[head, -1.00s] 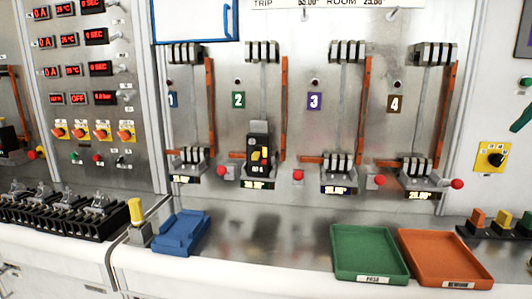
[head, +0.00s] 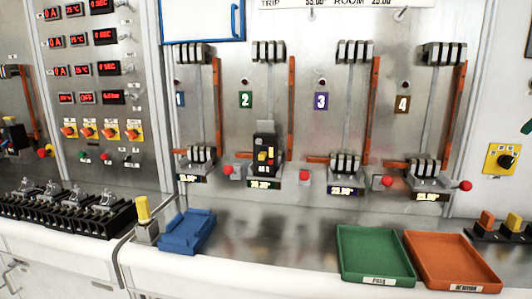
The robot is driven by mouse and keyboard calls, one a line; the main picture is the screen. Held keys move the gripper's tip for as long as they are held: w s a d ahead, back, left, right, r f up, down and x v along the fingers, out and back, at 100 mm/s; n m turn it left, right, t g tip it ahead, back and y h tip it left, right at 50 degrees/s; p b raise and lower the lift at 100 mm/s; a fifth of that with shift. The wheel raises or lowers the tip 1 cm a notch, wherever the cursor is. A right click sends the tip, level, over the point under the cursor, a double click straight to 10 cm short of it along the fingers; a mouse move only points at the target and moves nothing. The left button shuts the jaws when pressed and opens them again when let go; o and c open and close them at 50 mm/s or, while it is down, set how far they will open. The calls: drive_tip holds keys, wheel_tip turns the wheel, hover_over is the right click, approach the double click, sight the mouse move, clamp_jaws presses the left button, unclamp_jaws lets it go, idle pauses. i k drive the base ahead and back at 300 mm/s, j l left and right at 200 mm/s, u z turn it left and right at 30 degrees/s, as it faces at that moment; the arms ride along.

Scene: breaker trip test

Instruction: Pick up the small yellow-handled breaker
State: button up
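A black breaker with a yellow handle (head: 264,154) sits upright in the lower clamp of station 2, below the green number plate. A small block with a yellow top (head: 513,222) stands in a black rack at the right edge, between an orange one (head: 486,221) and a green one cut by the frame edge. I cannot tell from this view which of these is the small yellow-handled breaker. My gripper is not in view.
A green tray (head: 344,234) and an orange tray (head: 412,240) lie empty on the bench at right. A blue cradle (head: 187,234) and a yellow-topped lever (head: 143,208) stand at left, beside black terminal blocks (head: 70,210). The metal bench between cradle and green tray is clear.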

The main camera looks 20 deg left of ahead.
sight(265, 131)
drive_tip(key=k+l+z, duration=0.1)
drive_tip(key=z, duration=0.2)
drive_tip(key=l+z, duration=0.25)
drive_tip(key=u, duration=1.85)
drive_tip(key=i+j+z, duration=0.1)
drive_tip(key=j, duration=0.2)
drive_tip(key=i+j+z, duration=0.25)
drive_tip(key=j, duration=0.35)
drive_tip(key=i+j+z, duration=0.15)
drive_tip(key=j, duration=0.15)
